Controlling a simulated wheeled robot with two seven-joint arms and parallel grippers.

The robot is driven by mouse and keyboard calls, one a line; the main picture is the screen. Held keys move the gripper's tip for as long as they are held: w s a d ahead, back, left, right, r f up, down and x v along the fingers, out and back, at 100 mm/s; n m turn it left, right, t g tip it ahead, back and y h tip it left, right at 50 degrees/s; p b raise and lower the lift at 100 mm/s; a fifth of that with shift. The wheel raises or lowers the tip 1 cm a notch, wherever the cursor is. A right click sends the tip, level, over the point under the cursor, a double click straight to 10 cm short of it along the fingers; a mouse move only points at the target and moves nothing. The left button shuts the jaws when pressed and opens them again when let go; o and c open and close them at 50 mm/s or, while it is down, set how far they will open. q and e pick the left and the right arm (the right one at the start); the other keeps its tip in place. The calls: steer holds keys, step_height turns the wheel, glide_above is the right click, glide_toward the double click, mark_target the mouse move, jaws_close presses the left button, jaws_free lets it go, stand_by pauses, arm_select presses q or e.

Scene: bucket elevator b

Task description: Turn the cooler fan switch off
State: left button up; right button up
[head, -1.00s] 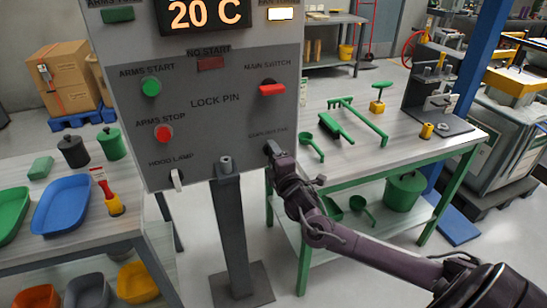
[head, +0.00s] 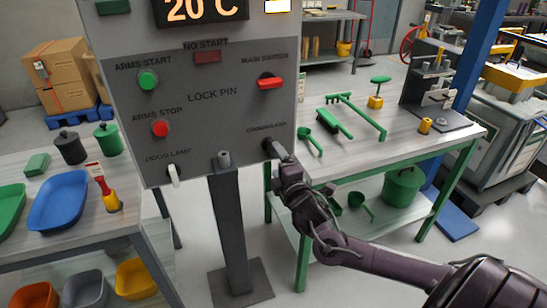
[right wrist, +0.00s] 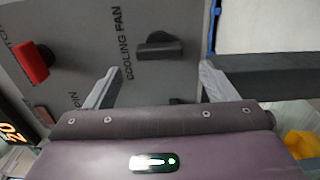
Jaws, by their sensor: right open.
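The cooling fan switch is a dark knob (right wrist: 158,46) on the grey panel, beside the words COOLING FAN in the right wrist view. Its bar lies across that picture, which is about upright on the panel. In the head view it is a small dark shape (head: 267,148) at the panel's lower right, partly hidden by my gripper. My right gripper (right wrist: 153,82) is open, with one finger to each side of the knob in the wrist picture. I see no contact with it. In the head view the right gripper (head: 281,152) is close to the panel. My left gripper is out of view.
The red main switch (head: 270,83) is above, its handle sideways. The white hood lamp handle (head: 173,174), green button (head: 148,80) and red button (head: 160,128) are to the left. A green-framed table (head: 375,155) is at the right.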

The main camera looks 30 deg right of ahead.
steer(key=shift+v, duration=1.15)
steer(key=s+d+f+m+g+h, duration=0.1)
steer(key=s+d+f+m+g, duration=0.15)
steer(key=f, duration=0.95)
steer(key=s+d+f+m+g, duration=0.1)
steer(key=d+f+m+g, duration=0.15)
steer(key=f, duration=0.95)
steer(key=s+f+m+g, duration=0.1)
steer(key=s+f+g, duration=0.1)
steer(key=s+f, duration=0.45)
steer(key=s+f+m+g, duration=0.1)
steer(key=s+f+g, duration=0.15)
steer(key=f, duration=0.75)
steer(key=s+a+f+m+g+y, duration=0.1)
steer(key=s+a+f+m+g, duration=0.1)
steer(key=s+a+f, duration=0.4)
steer(key=s+a+f+m+g+y, duration=0.2)
steer(key=s+a+f, duration=0.4)
steer(key=s, duration=0.9)
steer(key=s+a+f+m+g+y, duration=0.2)
steer(key=s+a+f, duration=0.4)
steer(key=s, duration=0.4)
steer(key=shift+s+f+g, duration=0.3)
steer(key=shift+f+g, duration=0.25)
steer(key=shift+f, duration=0.25)
